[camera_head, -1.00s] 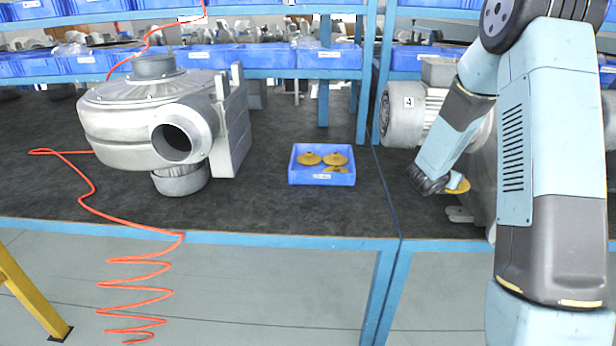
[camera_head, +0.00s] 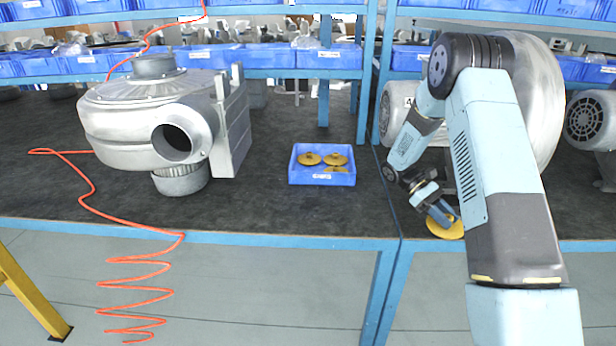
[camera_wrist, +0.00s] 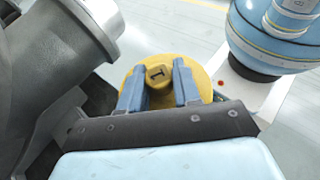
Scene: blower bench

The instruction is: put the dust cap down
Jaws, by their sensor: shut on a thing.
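A yellow round dust cap (camera_head: 446,229) is at the front edge of the right-hand bench in the head view. In the wrist view the dust cap (camera_wrist: 206,82) is a yellow disc with a raised knob. My gripper (camera_wrist: 160,85) is shut on the knob, with one blue finger on each side. In the head view my gripper (camera_head: 447,213) points down and to the right. Whether the cap touches the bench top cannot be told.
A blue tray (camera_head: 321,181) with several yellow caps stands on the bench to the left. A large grey blower (camera_head: 150,115) with an open outlet stands at the left. Motors and another blower casing stand behind my arm. Bench top (camera_head: 262,190) is clear around the tray. An orange coiled hose (camera_head: 130,268) hangs in front.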

